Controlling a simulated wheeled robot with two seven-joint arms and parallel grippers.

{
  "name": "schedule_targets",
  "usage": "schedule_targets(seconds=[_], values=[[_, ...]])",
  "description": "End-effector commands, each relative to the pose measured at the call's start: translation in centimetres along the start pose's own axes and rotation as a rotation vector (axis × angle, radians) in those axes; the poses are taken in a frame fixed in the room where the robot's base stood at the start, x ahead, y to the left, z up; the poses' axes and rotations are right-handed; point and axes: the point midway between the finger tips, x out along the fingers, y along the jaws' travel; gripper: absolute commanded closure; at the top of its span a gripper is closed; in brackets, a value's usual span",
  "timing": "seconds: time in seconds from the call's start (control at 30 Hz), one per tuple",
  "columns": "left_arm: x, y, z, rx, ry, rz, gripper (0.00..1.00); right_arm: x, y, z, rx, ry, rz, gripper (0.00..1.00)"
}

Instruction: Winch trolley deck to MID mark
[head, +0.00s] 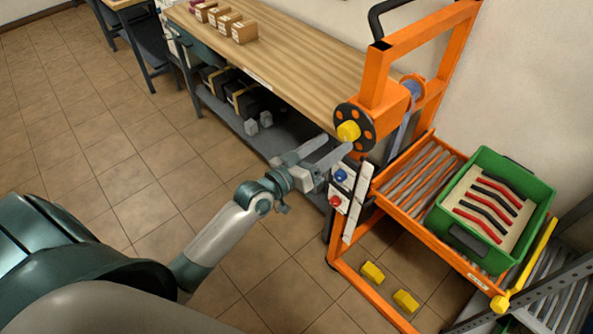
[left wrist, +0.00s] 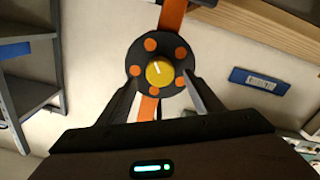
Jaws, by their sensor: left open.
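The orange trolley (head: 392,96) stands right of centre in the head view. Its winch is a black disc with orange spots and a yellow hub (head: 348,131). The yellow hub (left wrist: 159,73), with a white line, also shows in the left wrist view. My left gripper (head: 337,147) is open and empty just in front of the disc. In the left wrist view its fingers (left wrist: 158,92) lie on either side below the hub; I cannot tell whether they touch it. The roller deck (head: 400,178) carries a green crate (head: 447,235). I cannot read a MID mark. My right gripper is not in view.
A wooden bench (head: 290,60) with small boxes stands behind. Two yellow blocks (head: 372,272) lie low by the trolley frame. The tiled floor at left is clear.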

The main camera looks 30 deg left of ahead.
Motion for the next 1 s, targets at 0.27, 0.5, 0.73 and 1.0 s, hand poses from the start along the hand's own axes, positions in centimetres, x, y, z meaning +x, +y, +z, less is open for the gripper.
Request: schedule_targets(seconds=[0.27, 0.5, 0.73, 1.0], values=[[-5.8, -0.2, 0.4, 0.001, -0.002, 0.0, 0.4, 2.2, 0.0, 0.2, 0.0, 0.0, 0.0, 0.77], [-9.7, -0.1, 0.3, 0.001, -0.001, 0.0, 0.4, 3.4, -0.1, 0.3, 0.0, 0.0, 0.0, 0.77], [-11.4, -0.1, 0.1, -0.001, -0.001, 0.0, 0.4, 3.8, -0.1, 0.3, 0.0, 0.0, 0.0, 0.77], [-11.6, 0.0, 0.0, -0.001, 0.0, 0.0, 0.4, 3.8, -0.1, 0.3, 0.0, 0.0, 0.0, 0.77]])
